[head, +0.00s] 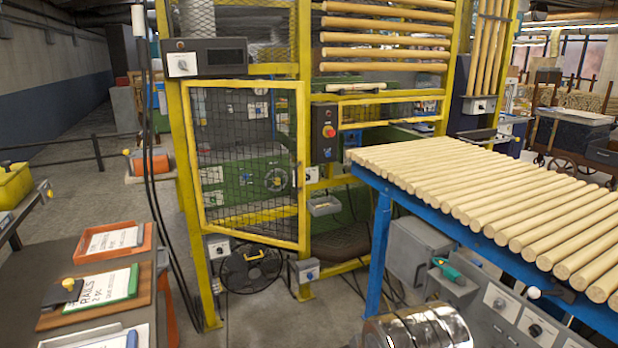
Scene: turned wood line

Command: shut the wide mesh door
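The wide mesh door (302,130) is a yellow frame with dark wire mesh, upright in the yellow machine guard left of centre. Its lower rail slopes down to the right, out of line with a yellow rail behind it. It looks ajar, with its right edge swung toward me and its left edge by the left post (188,180). The width of the gap is hard to tell. Green machinery with dials shows through the mesh. My gripper is not in view.
A roller table (480,195) with wooden rods and blue legs stands at the right. A dark table (110,262) with trays stands at the left. A black fan (250,268) and a grey switch box (304,271) sit below the door. A shiny metal cylinder (418,332) is at the bottom.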

